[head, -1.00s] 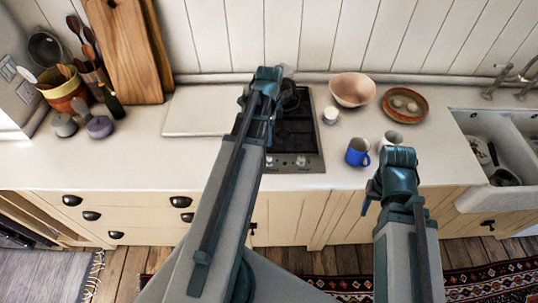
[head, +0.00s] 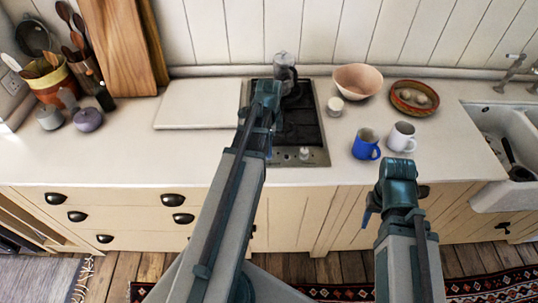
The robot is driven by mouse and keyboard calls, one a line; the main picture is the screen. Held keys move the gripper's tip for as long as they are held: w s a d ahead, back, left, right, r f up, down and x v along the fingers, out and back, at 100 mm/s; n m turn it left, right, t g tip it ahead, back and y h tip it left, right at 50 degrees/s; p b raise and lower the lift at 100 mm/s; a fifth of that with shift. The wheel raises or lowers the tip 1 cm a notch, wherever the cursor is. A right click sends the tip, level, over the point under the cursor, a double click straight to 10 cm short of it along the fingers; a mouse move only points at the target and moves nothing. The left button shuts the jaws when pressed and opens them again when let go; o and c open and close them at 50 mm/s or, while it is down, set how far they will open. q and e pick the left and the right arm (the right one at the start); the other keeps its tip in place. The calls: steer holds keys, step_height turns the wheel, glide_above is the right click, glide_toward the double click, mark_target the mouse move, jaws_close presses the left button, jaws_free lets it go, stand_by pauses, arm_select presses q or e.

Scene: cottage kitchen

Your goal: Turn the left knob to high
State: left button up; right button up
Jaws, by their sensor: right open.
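The dark hob (head: 308,128) is set into the counter, with its steel control strip along the front edge. One pale knob (head: 304,154) shows on the strip, right of my left arm. The rest of the strip to its left is covered by that arm, so I cannot see the left knob or its setting. My left arm reaches up over the hob's left side, and its gripper is hidden behind the arm. My right gripper (head: 371,206) is open beside my right arm, in front of the counter and below the mugs. It is mostly covered and apart from the hob.
A grey pot (head: 285,70) stands at the hob's back. A small white jar (head: 335,106), pink bowl (head: 358,80), blue mug (head: 366,145) and white mug (head: 401,137) stand to its right. A pale board (head: 198,104) lies left. The front-left counter is clear.

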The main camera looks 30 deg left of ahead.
arm_select(q)
step_height(320, 180, down, 2)
steer(key=shift+f+b, duration=0.1)
steer(key=shift+b, duration=0.5)
jaws_close()
